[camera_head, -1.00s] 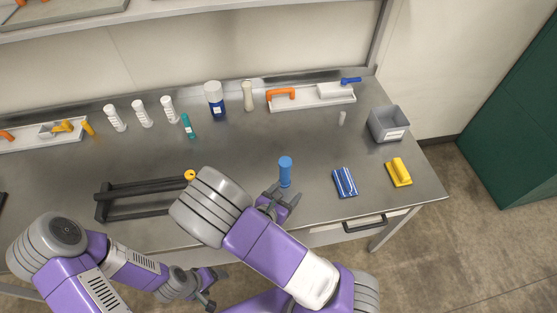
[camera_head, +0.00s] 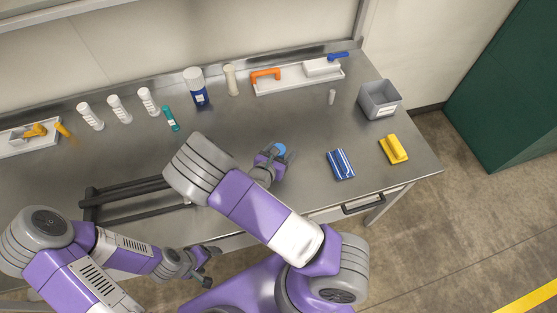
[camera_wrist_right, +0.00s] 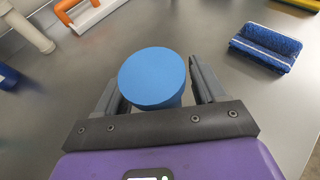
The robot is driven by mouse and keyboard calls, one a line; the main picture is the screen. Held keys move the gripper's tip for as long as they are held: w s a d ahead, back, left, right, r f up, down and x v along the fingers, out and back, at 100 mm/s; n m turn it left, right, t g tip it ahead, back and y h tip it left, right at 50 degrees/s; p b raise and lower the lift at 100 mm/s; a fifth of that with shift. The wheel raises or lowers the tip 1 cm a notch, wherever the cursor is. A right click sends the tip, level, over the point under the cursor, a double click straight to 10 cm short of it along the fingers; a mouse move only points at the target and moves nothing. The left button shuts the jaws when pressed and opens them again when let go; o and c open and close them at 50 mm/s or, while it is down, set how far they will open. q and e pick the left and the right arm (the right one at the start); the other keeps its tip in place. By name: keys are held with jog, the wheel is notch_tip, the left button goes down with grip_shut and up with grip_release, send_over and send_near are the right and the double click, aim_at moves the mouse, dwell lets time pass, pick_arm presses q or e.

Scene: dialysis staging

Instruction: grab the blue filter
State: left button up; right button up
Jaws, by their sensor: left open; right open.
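The blue filter (camera_head: 280,149) stands upright on the steel table, mostly hidden behind my right gripper (camera_head: 277,158) in the head view. In the right wrist view the filter's round blue top (camera_wrist_right: 152,77) sits between the two open fingers of my right gripper (camera_wrist_right: 158,85). The left finger is close to its side and a gap shows on the right; I cannot tell whether either finger touches. My left gripper (camera_head: 207,266) is open and empty, low in front of the table edge.
A grey bin (camera_head: 380,100) stands at the back right. A black rack (camera_head: 130,199) lies left of my right arm. Several bottles (camera_head: 196,87) stand along the back.

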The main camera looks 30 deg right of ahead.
jog(key=shift+w, duration=0.1)
jog(key=shift+c, duration=0.5)
jog(key=c, duration=1)
jog(key=shift+o, duration=0.2)
jog(key=shift+r, duration=0.1)
